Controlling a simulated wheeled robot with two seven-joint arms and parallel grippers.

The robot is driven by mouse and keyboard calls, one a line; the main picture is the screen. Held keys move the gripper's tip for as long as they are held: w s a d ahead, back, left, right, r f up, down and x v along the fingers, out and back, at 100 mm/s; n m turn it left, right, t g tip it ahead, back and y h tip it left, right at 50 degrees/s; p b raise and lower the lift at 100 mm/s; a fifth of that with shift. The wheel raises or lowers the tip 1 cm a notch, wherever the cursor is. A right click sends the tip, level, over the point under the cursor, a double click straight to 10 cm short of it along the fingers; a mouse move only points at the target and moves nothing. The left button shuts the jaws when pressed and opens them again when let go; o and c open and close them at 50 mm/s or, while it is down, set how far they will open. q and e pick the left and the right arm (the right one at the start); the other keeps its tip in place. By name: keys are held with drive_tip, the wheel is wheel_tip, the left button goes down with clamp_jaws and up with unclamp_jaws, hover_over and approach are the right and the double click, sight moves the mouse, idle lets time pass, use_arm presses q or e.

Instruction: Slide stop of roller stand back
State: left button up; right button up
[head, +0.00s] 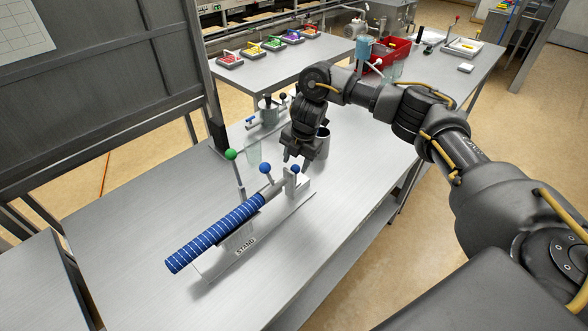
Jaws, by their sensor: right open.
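The roller stand (238,246), marked STAND, lies on the grey bench and carries a blue roller (216,233) with white lines. At its far right end is an upright grey plate (304,183) with a blue ball knob (295,169). A second blue ball (265,168) on a thin stem and a green ball lever (231,155) stand to its left. I cannot tell for sure which part is the stop. My right gripper (296,160) is open, pointing down, just above the knob at the far end. I cannot tell whether it touches. My left gripper is out of view.
A clear glass (253,152) and a small fixture with knobs (268,112) stand behind the stand. A dark panel frame (100,90) rises at left. The bench front is clear.

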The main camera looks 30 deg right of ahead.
sight(296, 166)
wheel_tip(296, 166, down, 3)
drive_tip(key=shift+w+f+p, duration=0.15)
drive_tip(key=shift+p, duration=0.2)
drive_tip(key=shift+f, duration=0.2)
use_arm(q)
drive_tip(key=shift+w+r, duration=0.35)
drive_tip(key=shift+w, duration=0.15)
use_arm(e)
drive_tip(key=shift+f, duration=0.2)
drive_tip(key=shift+w, duration=0.1)
clamp_jaws()
